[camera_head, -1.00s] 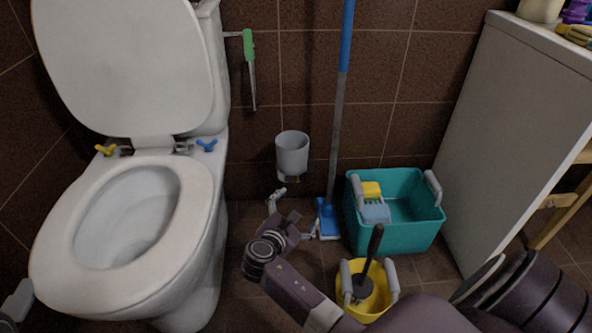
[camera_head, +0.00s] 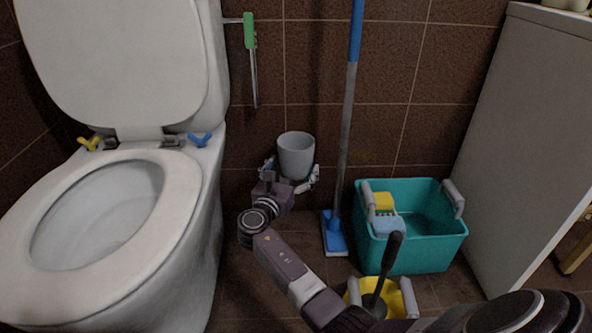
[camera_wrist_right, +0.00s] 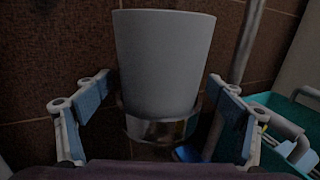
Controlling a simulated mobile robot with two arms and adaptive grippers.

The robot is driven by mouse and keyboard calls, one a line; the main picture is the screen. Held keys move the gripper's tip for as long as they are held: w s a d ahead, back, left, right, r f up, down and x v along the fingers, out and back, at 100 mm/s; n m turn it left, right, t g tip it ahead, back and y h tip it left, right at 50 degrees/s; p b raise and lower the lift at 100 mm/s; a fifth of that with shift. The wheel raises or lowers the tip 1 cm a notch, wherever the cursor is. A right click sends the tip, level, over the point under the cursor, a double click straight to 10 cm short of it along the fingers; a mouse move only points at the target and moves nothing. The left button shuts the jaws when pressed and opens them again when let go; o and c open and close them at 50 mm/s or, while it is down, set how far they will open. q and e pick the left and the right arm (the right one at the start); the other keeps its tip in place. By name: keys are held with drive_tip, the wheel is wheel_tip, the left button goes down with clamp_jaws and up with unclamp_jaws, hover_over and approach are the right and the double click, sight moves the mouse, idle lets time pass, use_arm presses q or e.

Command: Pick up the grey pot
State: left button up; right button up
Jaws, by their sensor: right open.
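The grey pot (camera_head: 296,154) is a tapered, open-topped cup in front of the brown tiled wall, right of the toilet. It stands upright in a ring holder, whose shiny band shows low on it in the right wrist view (camera_wrist_right: 160,130). My right gripper (camera_head: 291,174) is at the pot's lower part, its fingers spread to either side. In the right wrist view the pot (camera_wrist_right: 163,62) stands between the two open fingers (camera_wrist_right: 158,104), with a gap visible on the left. Contact on the right is unclear. My left gripper is out of view.
A blue-handled mop (camera_head: 346,120) leans just right of the pot. A teal basket (camera_head: 410,250) with a sponge and brush stands further right, behind a yellow bucket (camera_head: 398,298) with a black-handled tool. The toilet (camera_head: 180,225) is at left, a white cabinet (camera_head: 520,130) at right.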

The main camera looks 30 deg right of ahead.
drive_tip(key=shift+b+x, duration=0.3)
drive_tip(key=shift+x, duration=0.65)
drive_tip(key=c, duration=1.4)
